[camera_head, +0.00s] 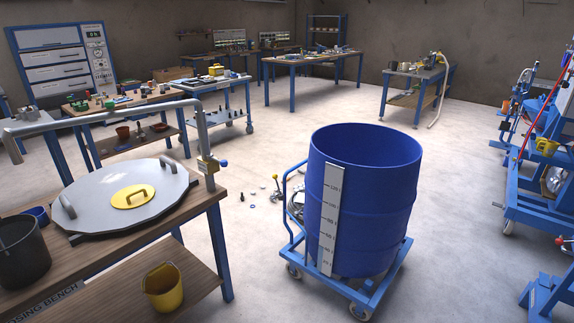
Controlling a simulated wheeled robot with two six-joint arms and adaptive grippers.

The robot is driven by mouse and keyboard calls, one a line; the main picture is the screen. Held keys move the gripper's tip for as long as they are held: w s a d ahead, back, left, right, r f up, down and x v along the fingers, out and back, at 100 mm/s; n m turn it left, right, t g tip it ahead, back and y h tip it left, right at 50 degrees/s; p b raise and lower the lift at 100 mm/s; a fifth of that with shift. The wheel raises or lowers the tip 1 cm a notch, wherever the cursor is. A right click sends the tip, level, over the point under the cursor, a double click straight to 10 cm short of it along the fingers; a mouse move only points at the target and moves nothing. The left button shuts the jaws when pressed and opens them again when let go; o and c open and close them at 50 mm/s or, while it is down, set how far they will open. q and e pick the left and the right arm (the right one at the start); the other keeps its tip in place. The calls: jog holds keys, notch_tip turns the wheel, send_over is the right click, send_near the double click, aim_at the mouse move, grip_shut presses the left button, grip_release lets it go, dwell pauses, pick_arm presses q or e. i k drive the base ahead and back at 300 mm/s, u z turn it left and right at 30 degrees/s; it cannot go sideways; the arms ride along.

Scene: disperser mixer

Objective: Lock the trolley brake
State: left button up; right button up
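The blue trolley (378,292) stands on the floor right of the near bench, with a blue push handle (283,204) on its left and casters (359,311) below. A large blue drum (378,210) with a white level scale (329,220) stands upright on it. A short lever with a yellow knob (275,178) shows just left of the trolley handle; I cannot tell whether it is the brake or whether it is locked. The drum hides the far side of the trolley. Neither of my grippers is in view.
The near wooden bench (208,203) carries a round grey lid (100,192) with a yellow hatch; a yellow bucket (162,287) stands on its lower shelf. Small parts (253,206) lie on the floor by the trolley. Blue machine frames (540,205) stand at right.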

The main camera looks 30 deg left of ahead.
aim_at(281, 196)
jog(key=i, duration=0.4)
jog(key=u, duration=1.5)
jog(key=i, duration=0.35)
jog(key=u, duration=0.85)
jog(key=i, duration=1.55)
jog(key=z, duration=0.75)
